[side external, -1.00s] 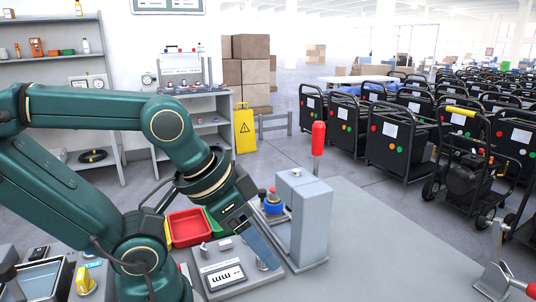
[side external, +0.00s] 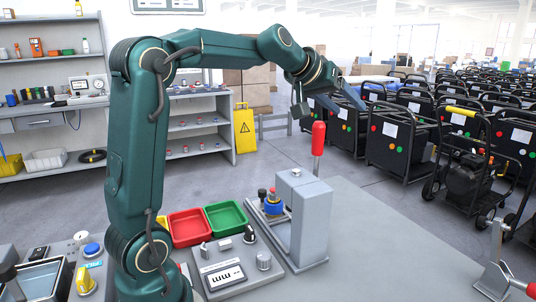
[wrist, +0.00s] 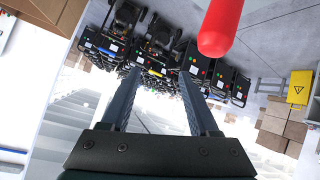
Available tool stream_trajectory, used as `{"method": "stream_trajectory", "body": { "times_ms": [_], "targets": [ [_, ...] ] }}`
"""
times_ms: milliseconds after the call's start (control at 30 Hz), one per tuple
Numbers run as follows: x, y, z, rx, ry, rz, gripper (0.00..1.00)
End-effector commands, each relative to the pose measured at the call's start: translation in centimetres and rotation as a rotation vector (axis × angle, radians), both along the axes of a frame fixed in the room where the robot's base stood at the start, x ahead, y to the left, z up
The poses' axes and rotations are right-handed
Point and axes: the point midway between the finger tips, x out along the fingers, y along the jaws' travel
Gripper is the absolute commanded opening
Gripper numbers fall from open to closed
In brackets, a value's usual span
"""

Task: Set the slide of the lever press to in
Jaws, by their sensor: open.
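The lever press (side external: 308,225) is a grey upright block on the bench. Its lever with a long red handle (side external: 318,138) stands nearly upright behind the block. I cannot tell the slide's position from this view. My gripper (side external: 352,101) is raised above and a little right of the red handle in the side view. In the wrist view my gripper (wrist: 160,72) is open and empty, its fingers apart. The red handle (wrist: 220,25) shows beyond the right finger, apparently not touching it.
A grey panel with a meter (side external: 226,278) and knobs lies left of the press. A red tray (side external: 189,228) and a green tray (side external: 226,217) stand behind it. A red-handled clamp (side external: 495,280) is at the front right.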

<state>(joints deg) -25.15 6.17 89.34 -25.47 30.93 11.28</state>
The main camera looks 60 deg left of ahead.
Motion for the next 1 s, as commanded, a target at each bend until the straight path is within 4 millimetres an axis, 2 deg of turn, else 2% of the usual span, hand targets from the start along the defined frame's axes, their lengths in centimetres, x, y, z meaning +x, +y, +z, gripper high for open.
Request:
{"method": "stream_trajectory", "body": {
  "times_ms": [33, 67, 100, 167, 200, 300, 400, 500, 567, 1000],
  "targets": [
    [0.5, 3.3, -2.0, -0.003, 0.039, 0.06, 0.61],
    [0.5, 5.1, -3.5, -0.003, 0.071, 0.093, 0.61],
    [-0.1, 7.6, -5.9, -0.005, 0.13, 0.138, 0.61],
    [-1.8, 10.9, -10.1, -0.013, 0.239, 0.197, 0.61],
    [-3.3, 12.7, -12.8, -0.021, 0.315, 0.231, 0.61],
    [-7.2, 15.5, -18.1, -0.047, 0.474, 0.287, 0.61],
    [-10.1, 16.7, -21.2, -0.069, 0.575, 0.316, 0.61],
    [-11.5, 17.2, -22.7, -0.08, 0.624, 0.328, 0.61],
    [-11.7, 17.3, -23.2, -0.082, 0.635, 0.33, 0.61],
    [-10.5, 18.4, -27.2, -0.082, 0.634, 0.329, 0.61]
  ]
}}
